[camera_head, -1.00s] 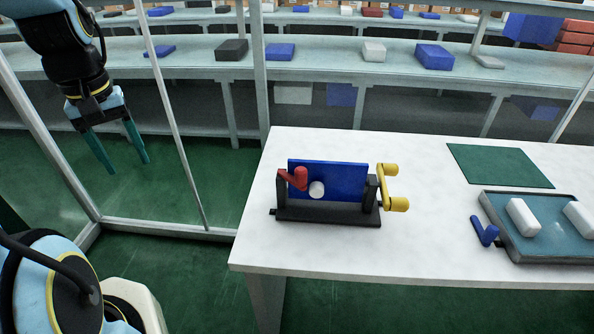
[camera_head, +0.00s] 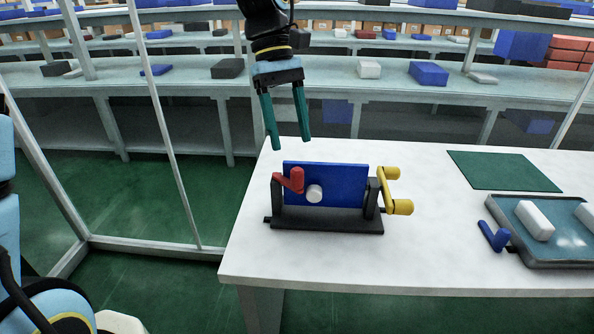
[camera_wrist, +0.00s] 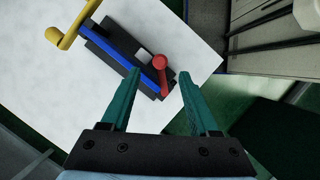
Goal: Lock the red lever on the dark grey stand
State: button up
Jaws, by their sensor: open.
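The dark grey stand (camera_head: 325,220) sits on the white table and holds an upright blue board (camera_head: 345,187) with a white round part on its face. The red lever (camera_head: 292,181) is on the stand's left post, its knob leaning toward the board's left edge. A yellow crank (camera_head: 396,190) is on the right post. My gripper (camera_head: 288,143) is open and empty, above and behind the left end of the stand, fingers pointing down. In the wrist view the red lever (camera_wrist: 160,72) shows between and beyond the fingertips (camera_wrist: 160,73), apart from them.
A green mat (camera_head: 505,171) lies at the table's back right. A tray (camera_head: 515,245) with white blocks and a blue lever (camera_head: 494,237) is at the right. The table front is clear. Shelves with boxes stand behind, and a thin frame post (camera_head: 165,130) rises at left.

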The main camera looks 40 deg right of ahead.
aim_at(296, 168)
jog(key=x, duration=0.7)
jog(key=shift+f+p, duration=0.3)
grip_shut()
dwell(1.1)
